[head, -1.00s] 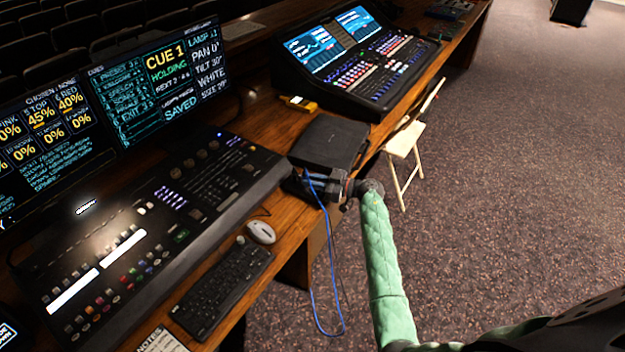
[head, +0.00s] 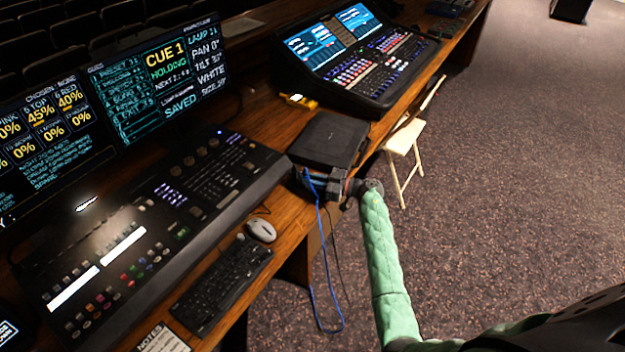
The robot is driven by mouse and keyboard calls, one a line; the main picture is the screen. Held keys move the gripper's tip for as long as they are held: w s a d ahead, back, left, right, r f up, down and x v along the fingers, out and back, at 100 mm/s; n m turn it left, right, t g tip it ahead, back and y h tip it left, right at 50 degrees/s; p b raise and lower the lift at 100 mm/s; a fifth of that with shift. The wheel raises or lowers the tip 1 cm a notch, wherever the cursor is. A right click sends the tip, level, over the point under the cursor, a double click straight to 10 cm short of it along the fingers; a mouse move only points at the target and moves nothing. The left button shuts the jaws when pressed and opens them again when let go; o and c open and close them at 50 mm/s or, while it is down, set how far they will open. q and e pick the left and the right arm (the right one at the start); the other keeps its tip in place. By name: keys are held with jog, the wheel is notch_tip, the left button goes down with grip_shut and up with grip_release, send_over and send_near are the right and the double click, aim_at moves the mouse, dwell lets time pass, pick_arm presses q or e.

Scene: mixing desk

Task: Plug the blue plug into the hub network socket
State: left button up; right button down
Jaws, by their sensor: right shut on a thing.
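My right gripper (head: 306,181) is at the near side of a black box (head: 330,140) on the desk, which looks like the hub. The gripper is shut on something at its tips. A blue cable (head: 319,215) runs from the tips and hangs in a loop below the desk edge, so the held thing looks like the blue plug. The plug itself is too small and covered to make out. The network socket is hidden, and I cannot tell whether the plug touches it. My left gripper is not in view.
A lighting console (head: 150,235) with monitors lies left of the gripper. A mouse (head: 261,230) and keyboard (head: 222,285) lie in front of it. A second console (head: 365,65) stands beyond the box. A wooden folding chair (head: 404,140) stands right of the desk. A dark thin cable also hangs down.

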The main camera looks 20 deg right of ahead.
jog(key=shift+f, duration=0.1)
jog(key=c, duration=1.3)
grip_release()
jog(key=shift+s+d+f+b, duration=0.2)
jog(key=shift+s+d+b, duration=0.1)
jog(key=shift+d, duration=0.1)
jog(key=b+v, duration=0.2)
jog(key=v, duration=0.3)
jog(key=shift+s+d, duration=0.15)
jog(key=shift+d, duration=0.1)
jog(key=shift+s+d+r, duration=0.15)
jog(key=shift+s+d, duration=0.2)
jog(key=shift+d, duration=0.15)
